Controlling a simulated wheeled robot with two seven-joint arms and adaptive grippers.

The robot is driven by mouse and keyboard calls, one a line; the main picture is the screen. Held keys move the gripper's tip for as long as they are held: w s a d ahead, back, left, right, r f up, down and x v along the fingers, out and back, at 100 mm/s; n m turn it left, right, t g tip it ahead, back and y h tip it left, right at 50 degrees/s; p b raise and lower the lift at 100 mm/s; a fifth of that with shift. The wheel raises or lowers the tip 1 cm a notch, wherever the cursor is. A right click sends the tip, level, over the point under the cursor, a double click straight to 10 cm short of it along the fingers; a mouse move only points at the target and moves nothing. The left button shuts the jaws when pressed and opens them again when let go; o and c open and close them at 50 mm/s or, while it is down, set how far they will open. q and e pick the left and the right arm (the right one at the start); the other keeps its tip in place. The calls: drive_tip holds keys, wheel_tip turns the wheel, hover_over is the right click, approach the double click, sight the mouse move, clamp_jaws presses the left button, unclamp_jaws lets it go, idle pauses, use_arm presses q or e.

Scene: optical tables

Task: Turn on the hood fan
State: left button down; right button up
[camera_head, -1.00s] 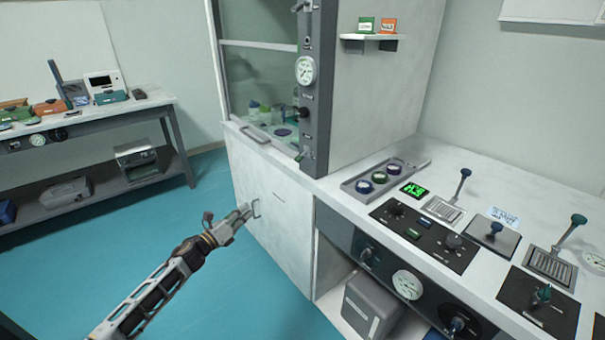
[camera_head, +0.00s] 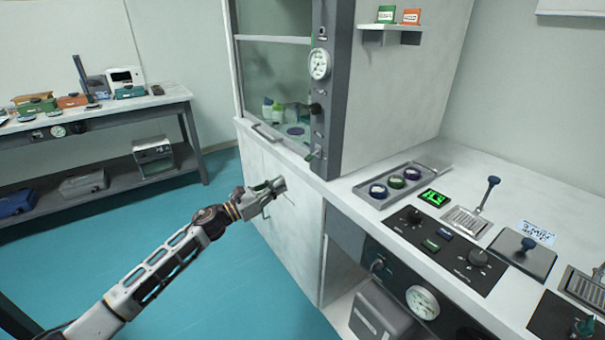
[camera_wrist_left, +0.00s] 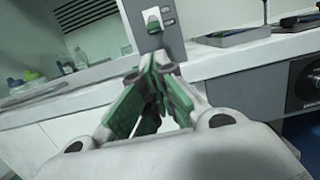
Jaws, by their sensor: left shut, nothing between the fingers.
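The fume hood has a grey control post (camera_head: 330,125) at its front right edge. On the post are a round gauge (camera_head: 319,64), a dark knob (camera_head: 316,109) and, near the bottom, a small green-tipped switch (camera_head: 312,156). The switch also shows in the left wrist view (camera_wrist_left: 154,22), just beyond the fingers. My left gripper (camera_head: 279,184) is shut and empty, in front of the white cabinet below the hood, lower and left of the switch and apart from it. Its green-padded fingers meet in the left wrist view (camera_wrist_left: 155,82). My right gripper is not in view.
A side bench (camera_head: 95,118) stands at the back left. The blue floor is open.

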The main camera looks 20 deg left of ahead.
sight(309, 158)
use_arm(q)
drive_tip(key=shift+w, duration=0.1)
drive_tip(key=shift+x, duration=4.9)
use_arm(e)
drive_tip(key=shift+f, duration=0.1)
use_arm(q)
drive_tip(key=shift+p, duration=0.9)
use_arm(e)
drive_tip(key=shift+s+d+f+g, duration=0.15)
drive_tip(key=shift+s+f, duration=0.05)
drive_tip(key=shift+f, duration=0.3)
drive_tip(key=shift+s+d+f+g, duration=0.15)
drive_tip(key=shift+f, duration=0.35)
use_arm(q)
drive_tip(key=shift+g, duration=0.3)
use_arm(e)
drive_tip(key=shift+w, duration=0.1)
